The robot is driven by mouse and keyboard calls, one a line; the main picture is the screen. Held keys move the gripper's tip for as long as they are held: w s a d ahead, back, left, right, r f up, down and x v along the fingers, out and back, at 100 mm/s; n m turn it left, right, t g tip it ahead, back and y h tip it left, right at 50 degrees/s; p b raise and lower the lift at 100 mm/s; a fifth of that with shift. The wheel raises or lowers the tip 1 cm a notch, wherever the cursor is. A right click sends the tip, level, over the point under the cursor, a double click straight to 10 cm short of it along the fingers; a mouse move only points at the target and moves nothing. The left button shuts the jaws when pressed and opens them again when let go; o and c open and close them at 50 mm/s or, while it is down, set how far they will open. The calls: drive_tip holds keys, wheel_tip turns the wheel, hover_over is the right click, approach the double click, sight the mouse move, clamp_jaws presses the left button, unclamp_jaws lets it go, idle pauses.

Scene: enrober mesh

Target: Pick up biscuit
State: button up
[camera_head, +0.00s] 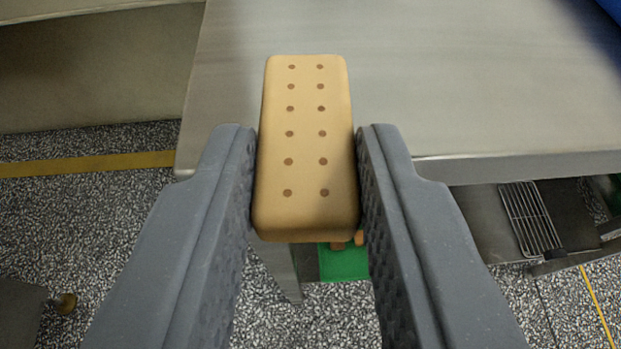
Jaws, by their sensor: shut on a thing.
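The biscuit (306,150) is a tan, rounded rectangular block with two rows of small brown dots on its top. It is in the middle of the view, with its long side pointing away from me. My gripper (306,165) has one dark grey textured finger on each side of it and is shut on it. The far end of the biscuit overlaps the steel table in the picture. Its near end shows against the floor. I cannot tell its height over the table. Its underside is hidden.
A bare steel table (430,85) fills the upper right, its front edge just ahead. A blue thing (611,8) shows at the top right corner. Below are a green thing (343,264), a wire rack (530,217) and speckled floor with a yellow line (90,164).

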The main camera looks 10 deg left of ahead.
sight(305, 63)
drive_tip(key=shift+s+d+m+h, duration=1.3)
drive_tip(key=shift+s+d+h, duration=0.25)
drive_tip(key=shift+s, duration=5.65)
drive_tip(key=shift+w+a+n+y, duration=0.2)
drive_tip(key=shift+w+n+y, duration=0.55)
drive_tip(key=shift+w, duration=0.55)
drive_tip(key=shift+w+a+n+y, duration=0.2)
drive_tip(key=shift+w+n+y, duration=0.5)
drive_tip(key=shift+w, duration=0.55)
drive_tip(key=w+a, duration=0.1)
drive_tip(key=w, duration=0.4)
drive_tip(key=w+a, duration=0.1)
drive_tip(key=w, duration=0.5)
drive_tip(key=w+a, duration=0.2)
drive_tip(key=w, duration=0.3)
drive_tip(key=shift+w+a+p, duration=0.1)
drive_tip(key=shift+w+p, duration=0.1)
drive_tip(key=shift+p, duration=0.1)
drive_tip(key=shift+w+a+f, duration=0.1)
drive_tip(key=shift+w+f, duration=0.2)
drive_tip(key=shift+f, duration=0.3)
drive_tip(key=shift+w+a+f, duration=0.1)
drive_tip(key=shift+w+f, duration=0.15)
drive_tip(key=shift+f, duration=0.65)
drive_tip(key=shift+f, duration=0.2)
